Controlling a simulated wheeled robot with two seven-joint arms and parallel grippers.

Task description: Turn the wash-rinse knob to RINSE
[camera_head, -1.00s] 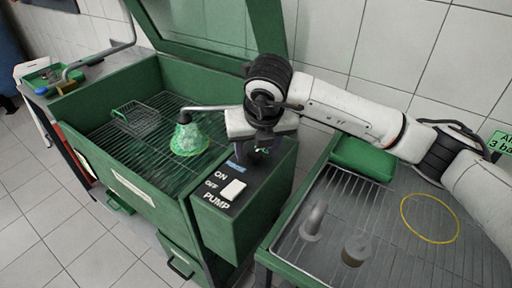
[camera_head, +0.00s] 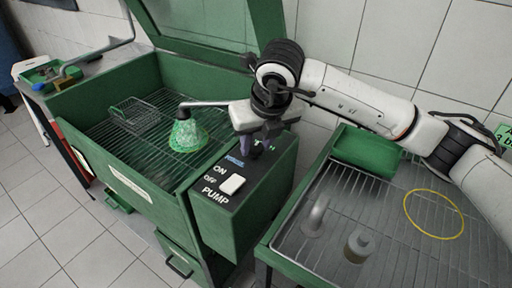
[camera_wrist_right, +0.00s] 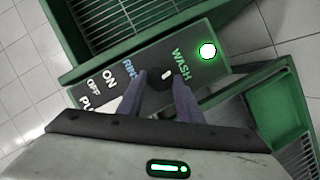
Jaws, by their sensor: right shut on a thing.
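The wash-rinse knob (camera_wrist_right: 160,100) is black with a white mark on its upper side in the right wrist view. It sits on the dark control panel between a blue RINSE label (camera_wrist_right: 130,70), partly covered, and a WASH label (camera_wrist_right: 181,59). The white mark faces up between the labels, closer to WASH. My right gripper (camera_wrist_right: 162,88) is shut on the knob, one finger on each side. In the head view the right gripper (camera_head: 260,143) comes down over the panel and hides the knob. My left gripper is not in view.
A white pump switch (camera_head: 232,184) sits beside ON, OFF and PUMP lettering. A green light (camera_wrist_right: 208,50) glows beyond WASH. In the green washer tub stand a wire basket (camera_head: 138,115) and a green mesh-like cone (camera_head: 188,136) under a spout. A rack tray (camera_head: 395,250) stands to the right.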

